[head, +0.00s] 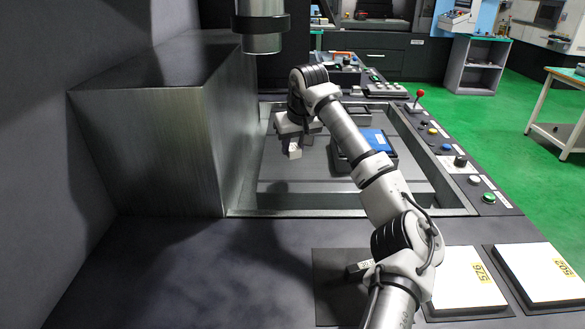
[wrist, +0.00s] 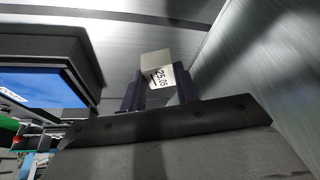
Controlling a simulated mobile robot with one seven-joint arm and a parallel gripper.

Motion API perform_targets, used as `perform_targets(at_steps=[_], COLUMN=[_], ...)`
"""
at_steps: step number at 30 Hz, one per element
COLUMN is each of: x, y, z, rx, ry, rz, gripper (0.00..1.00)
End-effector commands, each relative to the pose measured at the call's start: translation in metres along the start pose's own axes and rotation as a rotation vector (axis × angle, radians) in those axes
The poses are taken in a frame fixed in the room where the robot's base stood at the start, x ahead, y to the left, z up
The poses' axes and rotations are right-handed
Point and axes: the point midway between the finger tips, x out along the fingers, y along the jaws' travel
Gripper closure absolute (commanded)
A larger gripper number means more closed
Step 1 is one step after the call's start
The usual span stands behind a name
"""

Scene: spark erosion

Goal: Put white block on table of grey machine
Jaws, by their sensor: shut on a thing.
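My gripper (head: 294,143) reaches over the recessed metal table (head: 290,200) of the grey machine. In the wrist view my gripper (wrist: 160,88) is shut on a small white block (wrist: 154,58) with a printed label on one face. The block shows between the dark fingertips and sticks out past them. In the head view the white block (head: 294,153) is small, under my wrist, over the left-middle part of the table. A shadow lies on the table nearby. I cannot tell exactly how far the block is above the surface.
A black box with a blue top (head: 376,141) stands on the table right of my gripper. A tall metal housing (head: 150,140) bounds the left side. A cylindrical machine head (head: 260,30) hangs above. Buttons (head: 489,198) line the right edge. The table's front is clear.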

Motion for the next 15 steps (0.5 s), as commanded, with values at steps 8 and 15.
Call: perform_targets(at_steps=[8, 15], x=[0.034, 0.061], y=[0.000, 0.000], z=[0.014, 0.025], rx=[0.000, 0.000], ry=[0.001, 0.001], rz=[-0.001, -0.003], gripper=[0.98, 0.98])
